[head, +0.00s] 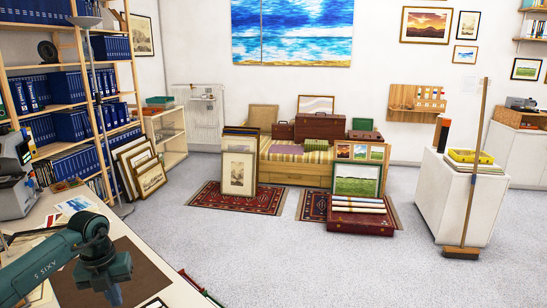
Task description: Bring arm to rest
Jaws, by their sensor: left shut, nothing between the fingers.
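My left arm (45,262) is teal and comes in from the lower left. It reaches over the work table (165,275) at the left. My left gripper (115,295) hangs from the wrist and points down over the brown mat (70,290) on that table. It is shut and holds nothing. Its fingertips are small and dark in the picture, and I cannot tell how high they are above the mat. My right gripper does not show.
A print (75,205) and papers lie on the table. A grey machine (14,175) stands at its far left. Framed prints (240,173) and a wooden bed-like platform (290,172) stand further back. A broom (472,180) leans on a white cabinet (450,205).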

